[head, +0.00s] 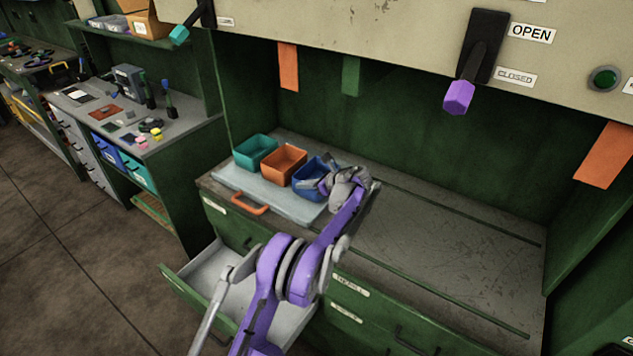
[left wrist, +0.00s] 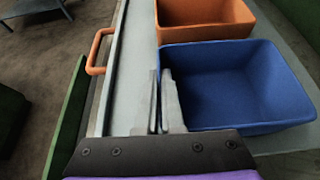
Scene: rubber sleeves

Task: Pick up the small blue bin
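The small blue bin (head: 309,172) stands upright and empty at the right end of a row of bins on a pale board. It fills the right of the left wrist view (left wrist: 240,85). My left gripper (head: 322,184) is at the bin, partly covering its right side in the head view. In the left wrist view its two fingers (left wrist: 163,100) are close together at the bin's left wall, one outside and one inside. The wall appears pinched between them, though the fingers hide that stretch of rim. My right gripper is not in view.
An orange bin (head: 284,164) sits beside the blue one, then a teal bin (head: 255,152). The pale board (head: 237,180) has an orange handle (head: 249,205). An open drawer (head: 215,275) juts out below. The counter to the right (head: 450,245) is clear. A hood panel (head: 370,30) overhangs it.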

